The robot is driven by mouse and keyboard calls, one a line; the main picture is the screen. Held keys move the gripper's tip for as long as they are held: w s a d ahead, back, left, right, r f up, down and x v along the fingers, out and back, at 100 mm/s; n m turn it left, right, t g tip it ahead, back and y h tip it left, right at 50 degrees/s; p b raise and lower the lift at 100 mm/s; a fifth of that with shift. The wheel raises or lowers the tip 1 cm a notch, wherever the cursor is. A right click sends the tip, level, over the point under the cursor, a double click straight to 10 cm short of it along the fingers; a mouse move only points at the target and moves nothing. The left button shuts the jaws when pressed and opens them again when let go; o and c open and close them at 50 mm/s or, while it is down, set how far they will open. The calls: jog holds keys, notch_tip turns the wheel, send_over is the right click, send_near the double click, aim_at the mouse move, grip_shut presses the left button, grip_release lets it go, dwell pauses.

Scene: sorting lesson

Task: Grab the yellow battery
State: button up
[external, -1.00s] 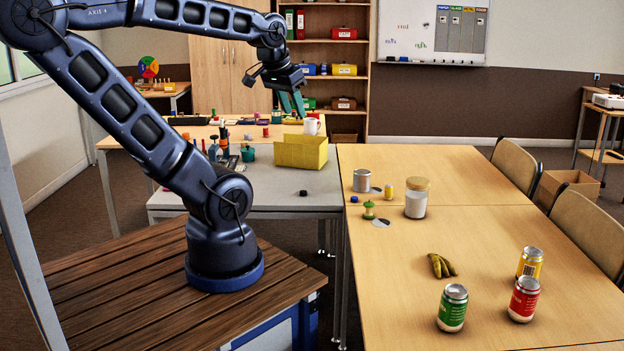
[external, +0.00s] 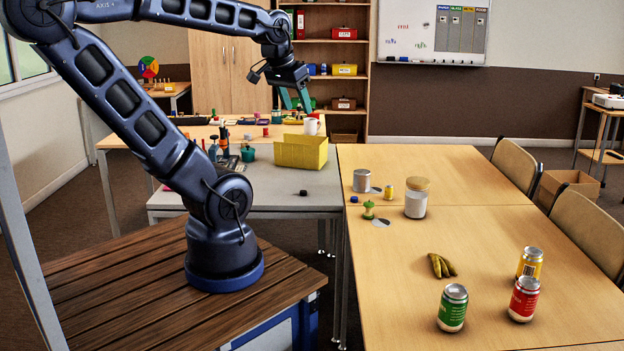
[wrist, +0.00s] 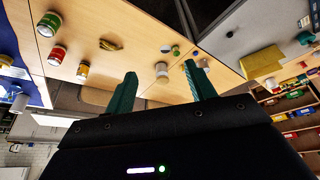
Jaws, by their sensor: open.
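A small yellow cylinder (external: 390,189), which looks like the yellow battery, stands on the right-hand wooden table beside a white jar with a tan lid (external: 416,200). My gripper (external: 297,109) is open and empty, high above the back part of the grey table, left of and well away from the battery. In the wrist view my two green fingers (wrist: 161,72) are spread with nothing between them close by. The jar (wrist: 161,70) shows far off between them; I cannot make out the battery there.
A metal tin (external: 361,180), a green apple core (external: 368,210) and a small blue object (external: 354,199) lie near the battery. A yellow box (external: 301,152) stands on the grey table.

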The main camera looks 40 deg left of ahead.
jog(key=w+r+n, duration=0.2)
jog(key=w, duration=0.7)
jog(key=n+g, duration=0.5)
jog(key=n, duration=1.1)
send_over(389, 191)
jog(key=a, duration=0.1)
jog(key=f, duration=3.7)
jog(key=shift+w, duration=0.4)
jog(key=shift+w+f, duration=0.15)
jog(key=shift+f, duration=0.4)
notch_tip(389, 191, down, 10)
jog(key=shift+w+f, duration=0.1)
jog(key=shift+f, duration=0.15)
jog(key=c, duration=1.1)
jog(key=shift+r, duration=0.1)
